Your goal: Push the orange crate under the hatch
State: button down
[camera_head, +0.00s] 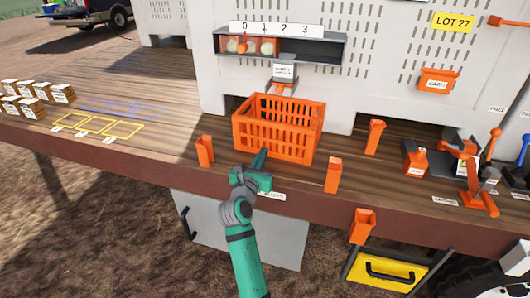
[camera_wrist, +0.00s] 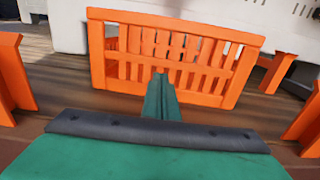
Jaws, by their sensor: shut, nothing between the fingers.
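The orange slatted crate (camera_head: 292,154) stands upright on the wooden bench, and its near wall fills the middle of the wrist view (camera_wrist: 108,60). The hatch (camera_head: 283,77) is a small grey chute with a white label on the wall, just behind the crate's far side and below the numbered shelf. My green gripper (camera_head: 262,156) is shut and empty, with its fingertips at the crate's near wall. In the wrist view the shut fingers (camera_wrist: 161,82) point at the lower middle of that wall; I cannot tell whether they touch it.
Orange posts stand at the front left (camera_head: 205,151), front right (camera_head: 332,175) and back right (camera_head: 375,137) around the crate. A numbered shelf (camera_head: 330,49) hangs above. Orange-handled devices (camera_head: 470,170) stand right. Small boxes (camera_head: 32,90) and yellow outlines (camera_head: 100,125) lie left.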

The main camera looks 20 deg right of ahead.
jog(key=s+d+v, duration=0.1)
jog(key=v, duration=0.9)
jog(key=s+a+f+m+y, duration=0.4)
jog(key=s+a+f+m, duration=0.2)
jog(key=s+a+f, duration=0.35)
jog(key=s+a+f+m+y, duration=0.3)
jog(key=s+a+f+m, duration=0.3)
jog(key=s+f, duration=0.55)
jog(key=s+a+r+m+y, duration=0.1)
jog(key=s+m, duration=0.7)
jog(key=s, duration=0.5)
jog(key=s+a+r+m+y, duration=0.1)
jog(key=s+m+y, duration=0.1)
jog(key=s+m, duration=0.7)
jog(key=s, duration=0.5)
jog(key=shift+s+t, duration=0.2)
jog(key=shift+t, duration=0.1)
jog(key=shift+a+r, duration=0.1)
jog(key=shift+r, duration=0.05)
jog(key=c, duration=2.4)
grip_release()
jog(key=shift+c, duration=0.2)
